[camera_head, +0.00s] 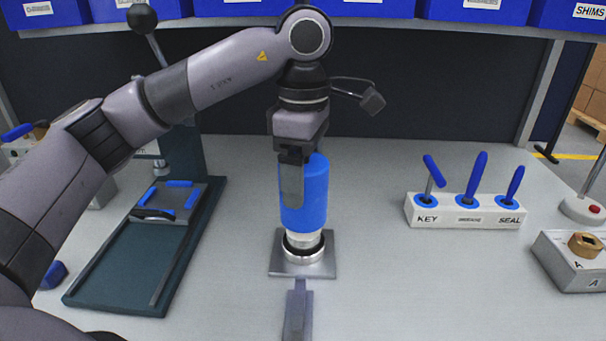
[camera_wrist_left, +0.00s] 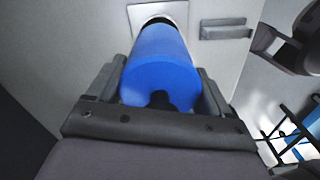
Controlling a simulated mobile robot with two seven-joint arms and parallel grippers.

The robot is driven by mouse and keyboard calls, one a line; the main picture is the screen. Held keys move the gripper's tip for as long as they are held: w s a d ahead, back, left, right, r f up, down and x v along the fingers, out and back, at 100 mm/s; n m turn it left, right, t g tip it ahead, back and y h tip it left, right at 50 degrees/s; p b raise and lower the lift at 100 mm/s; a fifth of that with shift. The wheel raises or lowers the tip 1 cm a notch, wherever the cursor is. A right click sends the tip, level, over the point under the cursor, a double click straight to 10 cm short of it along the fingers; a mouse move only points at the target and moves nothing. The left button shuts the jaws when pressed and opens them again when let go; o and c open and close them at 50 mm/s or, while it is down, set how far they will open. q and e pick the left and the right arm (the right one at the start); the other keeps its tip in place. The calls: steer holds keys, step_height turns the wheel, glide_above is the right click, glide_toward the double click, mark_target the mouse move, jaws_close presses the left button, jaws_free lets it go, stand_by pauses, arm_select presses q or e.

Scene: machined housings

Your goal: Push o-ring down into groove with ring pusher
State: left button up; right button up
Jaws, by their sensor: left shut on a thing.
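My left gripper (camera_head: 303,195) points down and is shut on the blue cylindrical ring pusher (camera_head: 315,192). The pusher is upright, and its pale metal lower end meets or sits just above the round metal housing (camera_head: 303,250) on a square plate. I cannot tell whether they touch. The wrist view shows the blue pusher (camera_wrist_left: 160,65) between both fingers, with the square plate (camera_wrist_left: 182,14) beyond it. The o-ring and groove are hidden under the pusher. My right gripper is in neither view.
A grey metal block (camera_head: 298,312) lies in front of the housing. A dark press stand (camera_head: 130,270) is at left. A white holder (camera_head: 463,212) with several blue-handled tools and a grey block (camera_head: 575,262) with a brass part are at right. Blue bins line the back.

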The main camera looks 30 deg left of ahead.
arm_select(q)
steer(key=shift+r+p, duration=1.8)
steer(key=shift+r, duration=0.7)
steer(key=shift+r+p, duration=1.05)
steer(key=shift+r, duration=0.25)
